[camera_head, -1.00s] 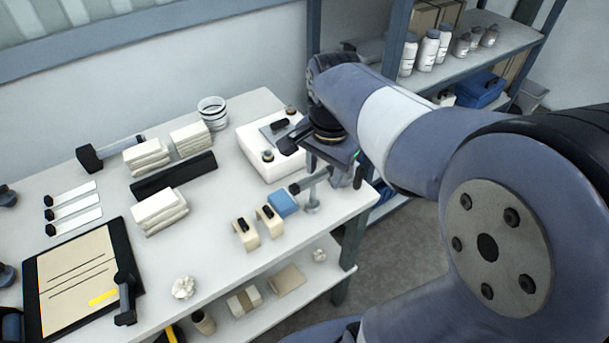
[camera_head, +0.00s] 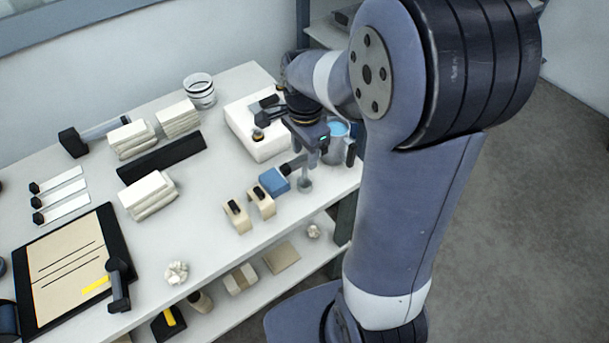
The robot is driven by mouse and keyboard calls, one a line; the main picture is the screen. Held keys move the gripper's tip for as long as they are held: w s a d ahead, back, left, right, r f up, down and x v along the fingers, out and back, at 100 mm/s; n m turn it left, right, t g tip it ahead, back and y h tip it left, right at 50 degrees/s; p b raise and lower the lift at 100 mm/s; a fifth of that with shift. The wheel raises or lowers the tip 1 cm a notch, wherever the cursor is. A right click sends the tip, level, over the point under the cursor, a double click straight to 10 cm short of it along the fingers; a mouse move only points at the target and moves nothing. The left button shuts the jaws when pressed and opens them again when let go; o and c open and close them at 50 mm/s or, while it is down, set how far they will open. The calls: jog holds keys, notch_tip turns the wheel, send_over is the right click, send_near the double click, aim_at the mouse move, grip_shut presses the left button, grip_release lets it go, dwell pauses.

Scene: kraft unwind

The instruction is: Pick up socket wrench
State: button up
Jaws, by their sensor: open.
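The socket wrench seems to be the grey tool (camera_head: 299,162) at the right front of the bench. Its dark end lies by a blue block (camera_head: 274,180), and its shaft slants up to the right, partly hidden under my gripper. A short grey upright piece (camera_head: 305,184) stands below the shaft. My gripper (camera_head: 326,154) is open, just above and to the right of the wrench. One dark finger shows on the right; the other is hard to tell from the tool. I cannot tell whether the gripper touches the wrench.
A white box (camera_head: 243,140) with dark items stands left of my gripper. A grey cup with a blue top (camera_head: 336,146) is close behind it. Two beige blocks (camera_head: 236,216) stand left of the blue block. The bench's front right edge is near.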

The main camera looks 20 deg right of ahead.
aim_at(305, 172)
jog(key=shift+f, duration=1.25)
jog(key=shift+c, duration=0.5)
grip_shut()
